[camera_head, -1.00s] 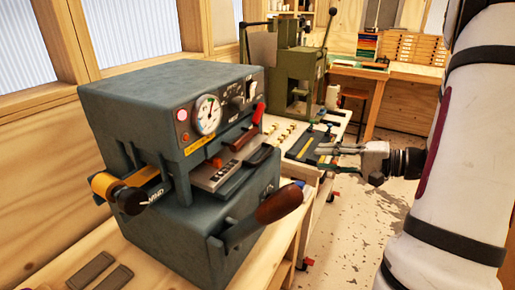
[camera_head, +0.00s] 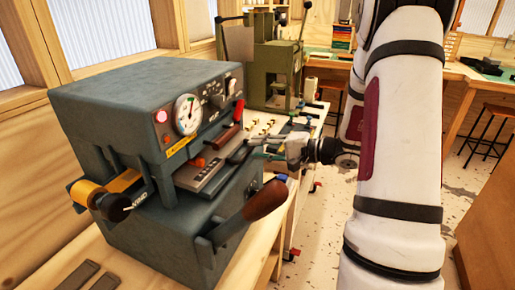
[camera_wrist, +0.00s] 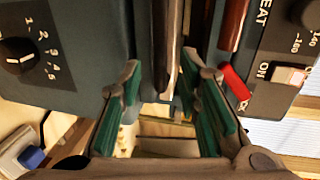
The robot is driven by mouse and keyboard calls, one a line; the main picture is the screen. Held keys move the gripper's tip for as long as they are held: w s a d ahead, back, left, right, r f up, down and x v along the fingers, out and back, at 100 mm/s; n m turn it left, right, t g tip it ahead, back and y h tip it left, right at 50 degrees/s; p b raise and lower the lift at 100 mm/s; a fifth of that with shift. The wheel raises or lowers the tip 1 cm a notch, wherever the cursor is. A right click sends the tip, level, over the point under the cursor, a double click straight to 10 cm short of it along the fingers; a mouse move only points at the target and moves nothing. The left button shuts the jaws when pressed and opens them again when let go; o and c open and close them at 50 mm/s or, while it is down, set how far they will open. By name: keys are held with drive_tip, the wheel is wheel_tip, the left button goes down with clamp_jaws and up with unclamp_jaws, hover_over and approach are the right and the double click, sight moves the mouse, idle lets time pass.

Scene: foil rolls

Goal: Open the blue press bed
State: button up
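The blue-grey press (camera_head: 120,110) stands on a wooden bench at the left in the head view. Its bed (camera_head: 205,175), a grey plate in the slot between upper and lower bodies, carries lettered parts. The bed's dark edge (camera_wrist: 165,45) shows in the wrist view, roughly between my fingers. My gripper (camera_head: 258,147) is just right of the press, level with the slot. In the wrist view its green-padded fingers (camera_wrist: 160,95) are spread apart with nothing clasped. Whether they touch the bed edge cannot be told.
A brown-handled lever (camera_head: 265,200) juts from the press below my gripper. A red lever (camera_wrist: 235,82) and numbered dial (camera_wrist: 17,57) flank the slot. A yellow foil roll (camera_head: 92,193) is at the press's left. A green press (camera_head: 270,70) stands behind.

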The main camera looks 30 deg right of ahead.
drive_tip(key=shift+w+a+f, duration=0.15)
drive_tip(key=shift+w+a, duration=0.15)
drive_tip(key=shift+w, duration=0.15)
clamp_jaws()
drive_tip(key=shift+s, duration=0.1)
drive_tip(key=f+b+v, duration=0.1)
drive_tip(key=f+v, duration=0.1)
drive_tip(key=v, duration=0.8)
drive_tip(key=f+v, duration=0.2)
drive_tip(key=v, duration=0.8)
drive_tip(key=shift+s+d+f+b, duration=0.25)
drive_tip(key=shift+s+d+b, duration=0.05)
drive_tip(key=shift+d+b, duration=0.1)
unclamp_jaws()
